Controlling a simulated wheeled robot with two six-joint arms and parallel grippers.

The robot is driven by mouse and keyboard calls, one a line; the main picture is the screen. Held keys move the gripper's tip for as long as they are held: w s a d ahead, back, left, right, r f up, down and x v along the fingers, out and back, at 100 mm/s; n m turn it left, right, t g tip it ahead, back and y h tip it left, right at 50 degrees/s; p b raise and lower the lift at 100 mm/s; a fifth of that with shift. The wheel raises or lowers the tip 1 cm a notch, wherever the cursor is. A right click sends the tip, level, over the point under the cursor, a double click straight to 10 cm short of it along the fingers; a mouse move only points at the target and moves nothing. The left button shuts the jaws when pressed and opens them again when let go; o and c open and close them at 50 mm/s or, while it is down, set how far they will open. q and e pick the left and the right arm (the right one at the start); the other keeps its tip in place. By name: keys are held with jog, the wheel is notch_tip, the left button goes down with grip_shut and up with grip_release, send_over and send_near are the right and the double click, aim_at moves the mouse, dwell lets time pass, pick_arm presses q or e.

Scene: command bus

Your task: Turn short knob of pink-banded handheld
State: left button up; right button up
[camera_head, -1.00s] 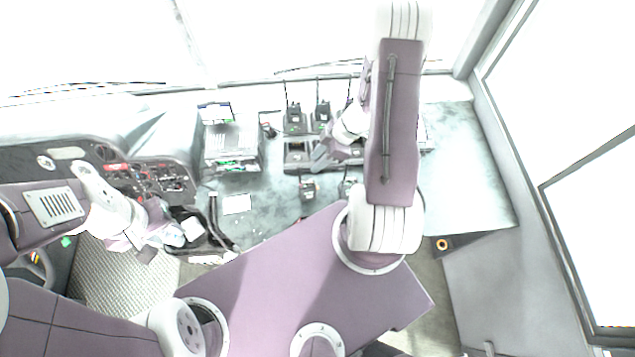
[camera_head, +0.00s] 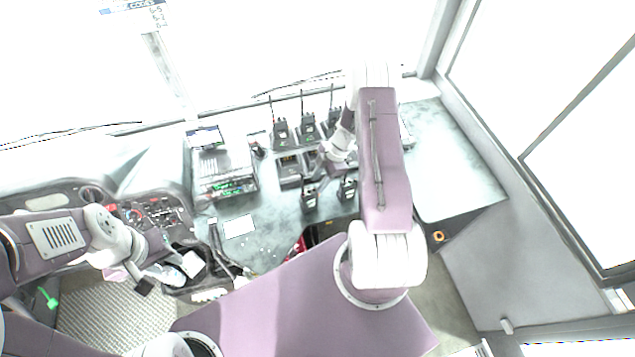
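Several dark handhelds with antennas stand on the counter. Three are in the back row: a left one (camera_head: 280,129), a middle one (camera_head: 308,126) and a right one (camera_head: 331,118), partly behind my arm. Two stand nearer: a left one (camera_head: 309,197) and a right one (camera_head: 347,188). I cannot make out a pink band or a short knob on any of them. My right gripper (camera_head: 318,168) is over the charger between the two rows, close above the nearer left handheld; its fingers are too small to read. My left gripper (camera_head: 168,276) hangs beside the dashboard, fingers apart, empty.
A dark charger (camera_head: 289,169) sits between the handheld rows. A grey equipment box (camera_head: 225,172) stands to the left, with a white card (camera_head: 239,226) in front. The dashboard (camera_head: 150,212) is at left. The counter's right side (camera_head: 450,165) is clear.

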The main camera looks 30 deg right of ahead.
aim_at(315, 189)
jog(key=shift+a+f, duration=0.45)
jog(key=shift+f, duration=0.05)
jog(key=shift+a+f, duration=0.1)
jog(key=shift+f, duration=0.2)
jog(key=shift+w+d+f, duration=0.1)
jog(key=shift+d+f, duration=0.2)
jog(key=shift+d, duration=0.1)
jog(key=c, duration=0.4)
jog(key=shift+a, duration=0.15)
grip_shut()
jog(key=shift+a+r, duration=0.1)
jog(key=shift+w+n+p, duration=0.1)
jog(key=shift+n+p, duration=0.2)
jog(key=shift+n, duration=0.2)
jog(key=shift+n+g, duration=0.3)
